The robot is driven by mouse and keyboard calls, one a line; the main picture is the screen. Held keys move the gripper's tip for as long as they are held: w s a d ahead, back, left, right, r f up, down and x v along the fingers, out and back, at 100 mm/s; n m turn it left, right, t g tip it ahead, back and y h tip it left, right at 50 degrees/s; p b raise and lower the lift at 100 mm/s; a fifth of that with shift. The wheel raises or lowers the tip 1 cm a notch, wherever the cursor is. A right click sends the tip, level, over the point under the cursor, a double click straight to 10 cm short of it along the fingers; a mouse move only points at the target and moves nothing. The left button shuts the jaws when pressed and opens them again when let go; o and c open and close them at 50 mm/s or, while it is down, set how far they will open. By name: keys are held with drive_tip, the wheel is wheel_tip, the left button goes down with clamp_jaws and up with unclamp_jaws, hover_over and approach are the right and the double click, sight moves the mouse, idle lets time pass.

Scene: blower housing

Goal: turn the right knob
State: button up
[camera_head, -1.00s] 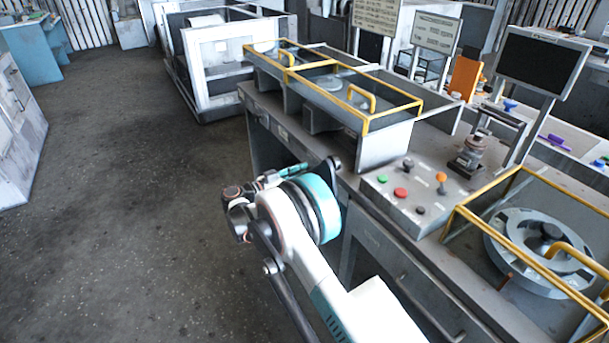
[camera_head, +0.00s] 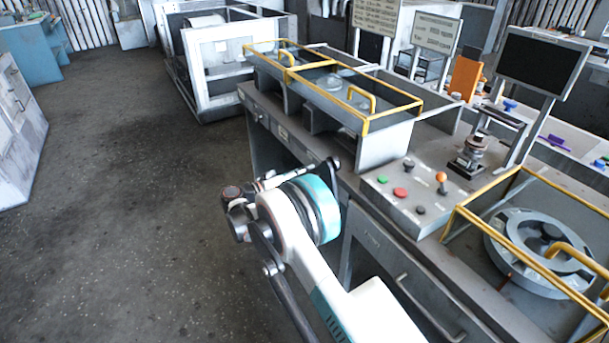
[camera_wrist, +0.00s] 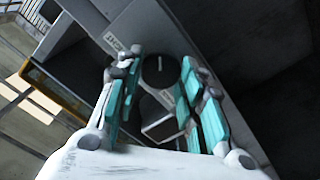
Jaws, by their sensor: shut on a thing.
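A round black knob (camera_wrist: 160,70) with a short white mark on its face shows in the wrist view, on a grey panel (camera_wrist: 145,27). My gripper (camera_wrist: 157,66) has its teal-padded fingers on either side of the knob and is shut on it. The white mark stands close to upright in that picture. In the head view, the end of my arm is at the front of the grey workbench (camera_head: 259,103), and the knob is hidden there. I cannot tell from these frames whether a second knob sits beside it.
A control box (camera_head: 382,197) with green, red and black buttons and an orange-topped lever stands on the bench, right of my arm. Yellow-railed frames (camera_head: 367,122) rise behind and to the right. The floor (camera_head: 120,200) to the left is clear.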

drive_tip(key=shift+f+n, duration=0.2)
drive_tip(key=shift+n, duration=8.2)
drive_tip(key=o, duration=1.1)
drive_tip(key=shift+c, duration=0.2)
drive_tip(key=shift+a, duration=0.15)
drive_tip(key=v, duration=1.1)
drive_tip(key=shift+s+a, duration=0.25)
drive_tip(key=shift+a, duration=0.05)
